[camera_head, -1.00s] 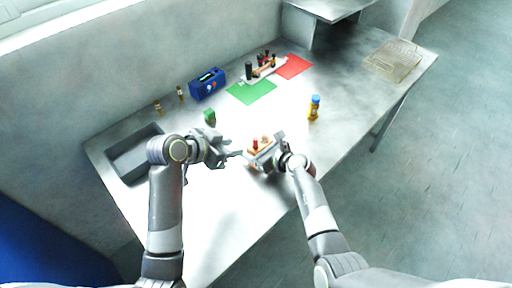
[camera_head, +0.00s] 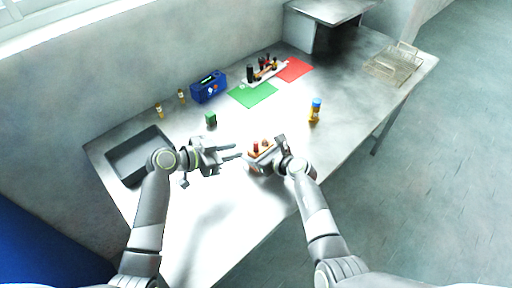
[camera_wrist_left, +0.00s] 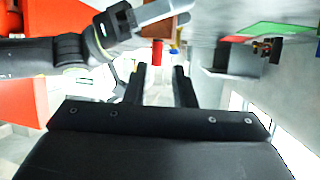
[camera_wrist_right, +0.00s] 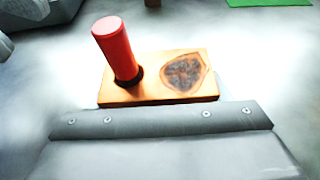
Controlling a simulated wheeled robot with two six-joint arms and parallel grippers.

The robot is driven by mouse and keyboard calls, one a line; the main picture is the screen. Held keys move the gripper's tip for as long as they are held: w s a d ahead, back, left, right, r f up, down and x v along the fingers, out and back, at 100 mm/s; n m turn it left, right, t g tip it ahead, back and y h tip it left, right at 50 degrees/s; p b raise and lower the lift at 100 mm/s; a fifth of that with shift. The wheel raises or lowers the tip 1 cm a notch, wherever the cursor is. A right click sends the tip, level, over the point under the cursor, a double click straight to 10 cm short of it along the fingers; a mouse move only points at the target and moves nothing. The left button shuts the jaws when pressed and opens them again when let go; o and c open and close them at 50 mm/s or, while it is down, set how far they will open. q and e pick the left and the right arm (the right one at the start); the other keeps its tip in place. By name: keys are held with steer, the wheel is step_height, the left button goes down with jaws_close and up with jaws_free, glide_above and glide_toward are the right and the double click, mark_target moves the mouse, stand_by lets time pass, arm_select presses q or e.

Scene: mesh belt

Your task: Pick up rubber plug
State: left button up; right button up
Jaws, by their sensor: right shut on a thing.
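A wooden block (camera_head: 262,151) carries a red cylinder (camera_head: 255,147) standing upright and a rounded brown piece (camera_head: 265,143) beside it. Which of these is the rubber plug I cannot tell. My right gripper (camera_head: 258,160) is shut on the block; the block (camera_wrist_right: 150,93), the red cylinder (camera_wrist_right: 117,50) and a dark-patterned round spot (camera_wrist_right: 186,72) show in the right wrist view. My left gripper (camera_head: 238,152) is open and empty, its fingers pointing at the block from the left. In the left wrist view the red cylinder (camera_wrist_left: 158,52) appears just beyond the open fingers (camera_wrist_left: 161,80).
A grey tray (camera_head: 117,160) lies at the left of the table. A green-topped item (camera_head: 211,120), a blue box (camera_head: 208,88), a yellow bottle with blue cap (camera_head: 315,110), and green (camera_head: 253,95) and red (camera_head: 294,69) mats stand further back. A wire basket (camera_head: 393,65) sits at far right.

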mark_target(256, 141)
arm_select(q)
steer(key=x, duration=0.2)
steer(key=r+x, duration=0.1)
steer(key=x, duration=0.5)
steer(key=shift+d+r, duration=0.15)
steer(key=shift+d, duration=0.2)
steer(key=shift+w+d, duration=0.1)
steer(key=shift+d, duration=0.1)
jaws_close()
